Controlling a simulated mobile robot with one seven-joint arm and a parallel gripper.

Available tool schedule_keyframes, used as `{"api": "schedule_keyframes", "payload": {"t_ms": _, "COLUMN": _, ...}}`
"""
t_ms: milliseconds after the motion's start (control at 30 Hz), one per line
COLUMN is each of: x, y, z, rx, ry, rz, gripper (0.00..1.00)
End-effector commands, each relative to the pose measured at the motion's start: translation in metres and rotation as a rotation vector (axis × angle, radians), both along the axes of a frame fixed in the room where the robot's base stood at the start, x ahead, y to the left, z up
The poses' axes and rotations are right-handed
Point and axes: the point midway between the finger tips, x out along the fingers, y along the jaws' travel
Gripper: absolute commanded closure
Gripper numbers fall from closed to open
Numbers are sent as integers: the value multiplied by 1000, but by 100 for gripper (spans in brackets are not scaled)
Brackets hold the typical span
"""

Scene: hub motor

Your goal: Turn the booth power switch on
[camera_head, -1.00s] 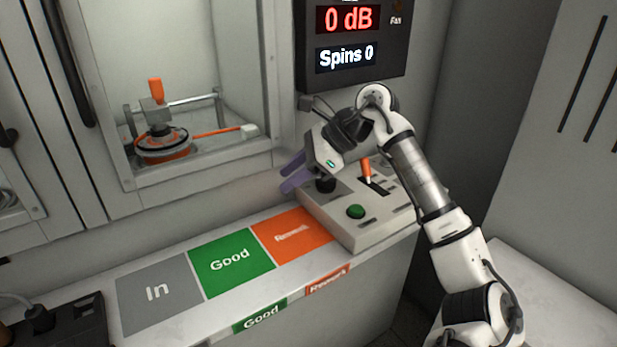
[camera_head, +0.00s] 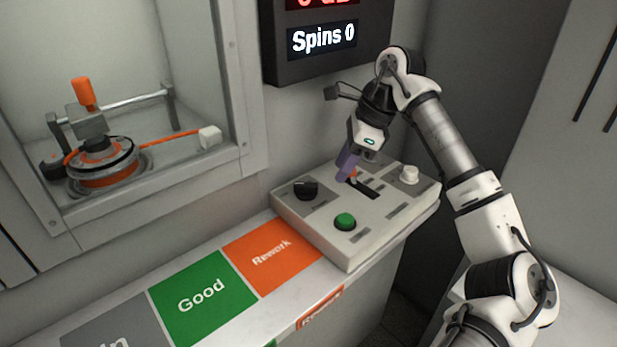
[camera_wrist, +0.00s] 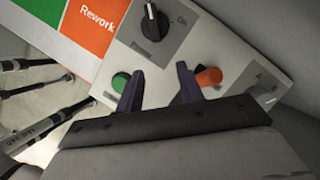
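The control box (camera_head: 312,212) stands at the end of the counter. On it are a black rotary knob (camera_head: 305,189), a green button (camera_head: 345,221), an orange lever (camera_head: 352,175) in a dark slot, and a white knob (camera_head: 408,175). In the wrist view the black knob (camera_wrist: 153,22) has "On" printed to its right, and its white pointer line points up, off that word. My gripper (camera_head: 347,163) is low over the box by the lever. Its purple fingers (camera_wrist: 159,72) are apart and empty; the orange lever (camera_wrist: 209,76) is just right of the right finger.
Orange "Rework" (camera_head: 270,252) and green "Good" (camera_head: 203,297) pads lie left of the box. A display (camera_head: 322,40) reading "Spins 0" hangs above. The motor (camera_head: 101,160) sits in the booth behind a framed window at left.

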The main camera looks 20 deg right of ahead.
Motion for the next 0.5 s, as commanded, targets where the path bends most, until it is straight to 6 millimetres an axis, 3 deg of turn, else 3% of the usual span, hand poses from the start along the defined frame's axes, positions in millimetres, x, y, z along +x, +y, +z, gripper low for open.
{"api": "schedule_keyframes", "payload": {"t_ms": 233, "x": 23, "y": 51, "z": 1, "rx": 1, "ry": 0, "rz": 5, "gripper": 63}}
{"api": "schedule_keyframes", "payload": {"t_ms": 300, "x": 24, "y": 53, "z": -15, "rx": 4, "ry": 1, "rz": 1, "gripper": 63}}
{"api": "schedule_keyframes", "payload": {"t_ms": 500, "x": 28, "y": 62, "z": -38, "rx": 1, "ry": 1, "rz": -1, "gripper": 63}}
